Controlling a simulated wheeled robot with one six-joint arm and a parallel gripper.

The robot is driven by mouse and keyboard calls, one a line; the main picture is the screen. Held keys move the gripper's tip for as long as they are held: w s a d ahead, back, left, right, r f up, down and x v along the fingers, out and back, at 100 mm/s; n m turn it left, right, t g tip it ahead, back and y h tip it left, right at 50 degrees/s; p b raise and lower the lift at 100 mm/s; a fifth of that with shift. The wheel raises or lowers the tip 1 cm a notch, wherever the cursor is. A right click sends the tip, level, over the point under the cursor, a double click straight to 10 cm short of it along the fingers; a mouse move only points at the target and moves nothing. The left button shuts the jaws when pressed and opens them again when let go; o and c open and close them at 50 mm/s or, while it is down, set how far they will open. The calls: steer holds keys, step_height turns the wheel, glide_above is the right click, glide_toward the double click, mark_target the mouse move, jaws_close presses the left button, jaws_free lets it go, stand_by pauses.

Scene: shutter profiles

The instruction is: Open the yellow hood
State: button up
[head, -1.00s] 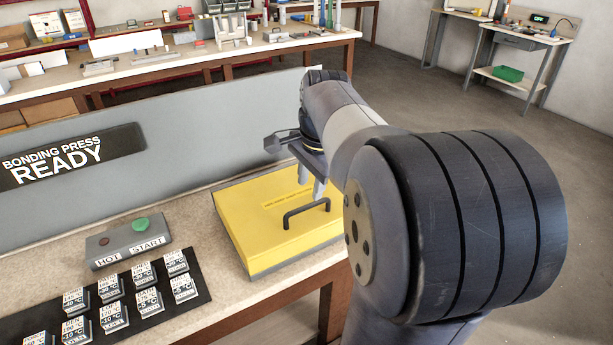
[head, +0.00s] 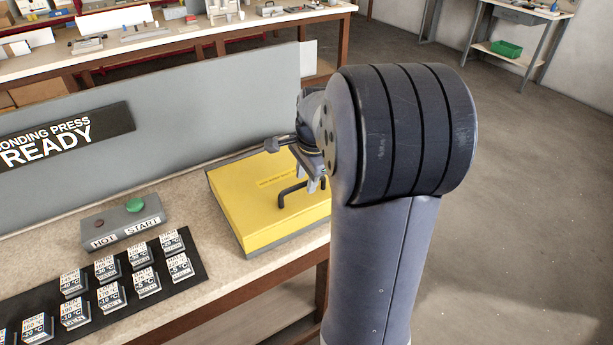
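The yellow hood (head: 240,203) lies flat and closed on its grey base at the right end of the bench. A dark bar handle (head: 291,187) stands on its top near the front right edge. My gripper (head: 318,185) points down over the right part of the hood, at the handle's right end. Its two fingertips show a small gap, with nothing seen held between them. I cannot tell whether they touch the handle. My arm hides the hood's far right corner.
A grey panel with a "BONDING PRESS READY" sign (head: 62,142) stands behind the hood. A control box (head: 124,222) with a green button sits to the left. Several labelled blocks lie on a black mat (head: 190,268). Floor is free at right.

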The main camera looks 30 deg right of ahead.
steer(key=shift+f, duration=0.1)
jaws_close()
stand_by(0.3)
